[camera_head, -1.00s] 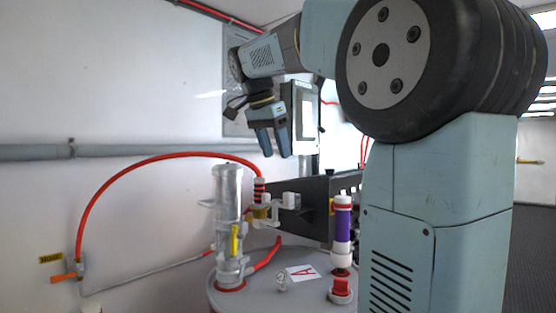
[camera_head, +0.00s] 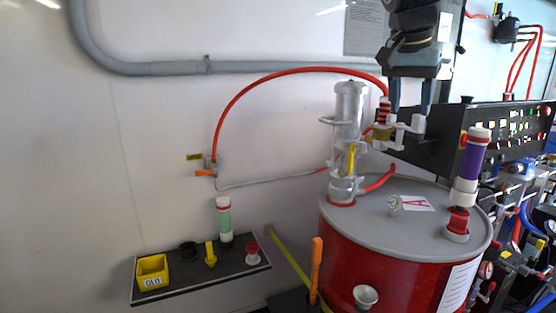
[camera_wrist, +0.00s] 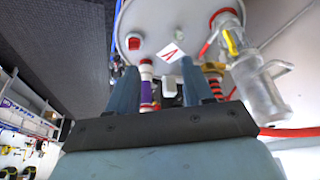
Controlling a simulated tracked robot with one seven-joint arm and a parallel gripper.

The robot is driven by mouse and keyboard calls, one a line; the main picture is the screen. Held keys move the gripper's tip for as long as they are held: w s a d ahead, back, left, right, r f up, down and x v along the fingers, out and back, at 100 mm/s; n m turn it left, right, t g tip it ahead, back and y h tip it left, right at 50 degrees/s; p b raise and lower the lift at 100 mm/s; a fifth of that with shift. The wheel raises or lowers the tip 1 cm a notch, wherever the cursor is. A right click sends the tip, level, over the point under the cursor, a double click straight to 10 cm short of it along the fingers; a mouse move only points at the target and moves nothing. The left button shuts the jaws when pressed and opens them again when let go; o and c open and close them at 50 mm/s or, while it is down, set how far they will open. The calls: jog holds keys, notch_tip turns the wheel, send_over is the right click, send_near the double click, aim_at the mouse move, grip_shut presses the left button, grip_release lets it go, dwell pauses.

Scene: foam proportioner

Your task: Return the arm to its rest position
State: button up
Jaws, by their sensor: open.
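My gripper (camera_head: 410,97) hangs at the upper right of the head view, fingers pointing down and apart, with nothing between them. It is above the grey lid of the red drum (camera_head: 400,262), in front of the control panel. In the wrist view my gripper (camera_wrist: 160,85) shows two blue fingers spread apart. The red hose with its black-and-red ribbed end (camera_head: 384,108) and a white valve fitting (camera_head: 408,128) appear just behind or below the fingers; I cannot tell whether they touch. Most of my arm is out of the head view.
A black shelf (camera_head: 200,278) at lower left holds a yellow bin (camera_head: 152,271), a green-and-white cartridge (camera_head: 224,220) and small parts. The wall area at left is clear.

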jog(key=s+a+f+n+t+y, duration=0.1)
jog(key=s+f+n, duration=0.3)
jog(key=f, duration=0.5)
jog(key=s+a+f+n+t+y, duration=0.1)
jog(key=s+f+n, duration=0.3)
jog(key=s+f, duration=0.5)
jog(key=shift+a+y, duration=0.5)
jog(key=shift+a, duration=0.1)
